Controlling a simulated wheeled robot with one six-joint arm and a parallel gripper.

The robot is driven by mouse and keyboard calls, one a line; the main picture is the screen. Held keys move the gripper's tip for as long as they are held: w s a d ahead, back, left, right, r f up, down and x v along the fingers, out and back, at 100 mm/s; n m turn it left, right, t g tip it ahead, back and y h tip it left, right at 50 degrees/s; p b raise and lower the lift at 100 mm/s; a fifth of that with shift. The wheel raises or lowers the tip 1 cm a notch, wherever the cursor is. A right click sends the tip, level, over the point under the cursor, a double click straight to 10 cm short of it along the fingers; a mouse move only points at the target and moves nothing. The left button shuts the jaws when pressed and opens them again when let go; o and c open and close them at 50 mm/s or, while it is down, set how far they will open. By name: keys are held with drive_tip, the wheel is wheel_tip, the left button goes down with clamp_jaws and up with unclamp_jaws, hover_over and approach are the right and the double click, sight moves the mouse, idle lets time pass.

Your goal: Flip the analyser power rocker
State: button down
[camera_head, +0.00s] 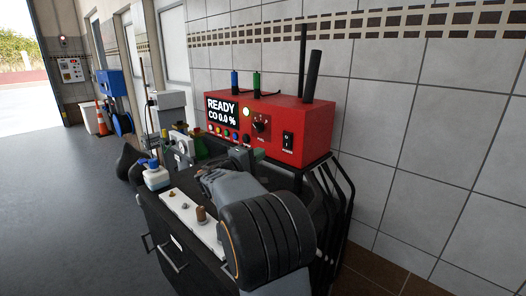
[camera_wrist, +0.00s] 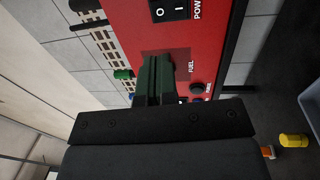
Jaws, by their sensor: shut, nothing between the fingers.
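The red analyser (camera_head: 284,118) stands on the black cart, its screen (camera_head: 221,110) lit with "READY" and "CO 0.0 %". Its black power rocker (camera_head: 288,140) is at the right of the front panel. In the wrist view the rocker (camera_wrist: 169,10) shows "O" and "I" marks at the top edge, partly cut off; which side is pressed I cannot tell. My gripper (camera_head: 241,156) is shut and empty in front of the panel, below and left of the rocker. In the wrist view the gripper (camera_wrist: 152,64) points at the panel beside the "FUEL" label, apart from the rocker.
A round knob (camera_head: 260,123) and a row of small coloured buttons lie left of the rocker. Green and blue fittings and two black antenna-like rods rise from the analyser's top. The tiled wall is close behind.

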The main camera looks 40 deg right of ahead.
sight(286, 137)
drive_tip(key=d, duration=0.4)
drive_tip(key=d+r+p, duration=0.1)
drive_tip(key=d, duration=0.3)
drive_tip(key=w+d+p, duration=0.1)
drive_tip(key=d, duration=0.3)
drive_tip(key=shift+r, duration=0.2)
drive_tip(key=shift+a, duration=0.1)
